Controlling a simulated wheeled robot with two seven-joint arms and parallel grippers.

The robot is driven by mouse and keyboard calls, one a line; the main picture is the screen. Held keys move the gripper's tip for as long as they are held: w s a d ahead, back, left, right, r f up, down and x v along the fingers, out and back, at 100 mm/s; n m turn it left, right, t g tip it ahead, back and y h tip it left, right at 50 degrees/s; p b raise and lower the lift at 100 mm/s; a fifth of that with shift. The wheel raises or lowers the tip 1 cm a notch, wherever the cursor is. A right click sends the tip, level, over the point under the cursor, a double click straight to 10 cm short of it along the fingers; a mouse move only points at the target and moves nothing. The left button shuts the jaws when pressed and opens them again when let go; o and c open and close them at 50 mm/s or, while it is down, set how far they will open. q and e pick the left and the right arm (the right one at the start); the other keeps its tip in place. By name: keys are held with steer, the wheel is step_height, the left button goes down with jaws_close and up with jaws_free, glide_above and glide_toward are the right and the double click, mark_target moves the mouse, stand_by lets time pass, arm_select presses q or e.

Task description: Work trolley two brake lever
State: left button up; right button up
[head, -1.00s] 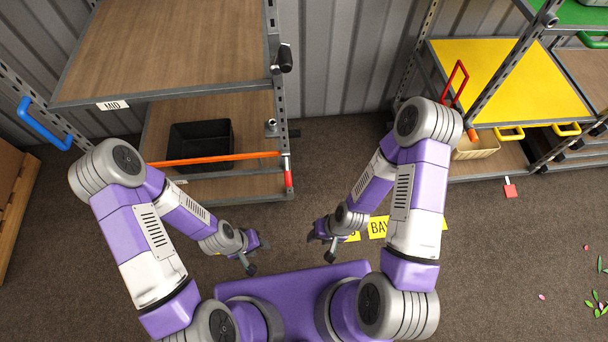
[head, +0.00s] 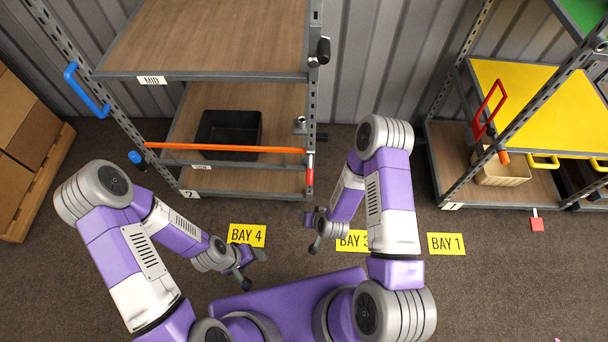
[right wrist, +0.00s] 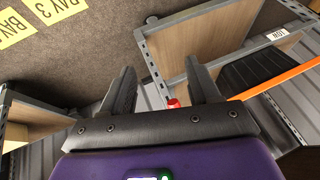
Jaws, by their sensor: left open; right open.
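The trolley (head: 226,77) marked 2 stands ahead at left, with wood shelves and grey posts. A red lever-like piece (head: 310,170) stands upright at its lower right front corner, by the end of an orange bar (head: 225,148). In the right wrist view a red piece (right wrist: 173,103) shows between the fingers, beyond them. My right gripper (head: 312,232) is open and empty, in front of that corner and apart from it. My right gripper (right wrist: 160,85) also shows open in the wrist view. My left gripper (head: 252,270) is open and empty over the floor.
A black bin (head: 228,130) sits on trolley two's lower shelf. Another trolley with a yellow shelf (head: 545,100) stands at right, a red pedal (head: 537,224) low at its front. Cardboard boxes (head: 25,125) on a pallet stand at left. Floor between the trolleys is clear.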

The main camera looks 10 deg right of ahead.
mark_target(310, 172)
steer(key=w+t+h+b, duration=0.1)
steer(key=w+t, duration=0.2)
steer(key=t, duration=0.1)
steer(key=w+d+t+h+b, duration=0.1)
steer(key=w+t+h+b, duration=0.1)
steer(key=w+t, duration=0.2)
steer(key=w+d+f+t+h+b, duration=0.1)
steer(key=w+t, duration=0.2)
steer(key=shift+w+d+f+t+h+b, duration=0.1)
steer(key=shift+w+d+t+h+b, duration=0.05)
steer(key=shift+w+t+h+b, duration=0.2)
steer(key=shift+w, duration=0.25)
steer(key=w, duration=0.2)
steer(key=w+d+b, duration=0.1)
steer(key=w, duration=0.1)
steer(key=w+b, duration=0.1)
steer(key=w, duration=0.2)
steer(key=shift+d, duration=0.15)
arm_select(q)
step_height(310, 172, down, 8)
arm_select(e)
jaws_close()
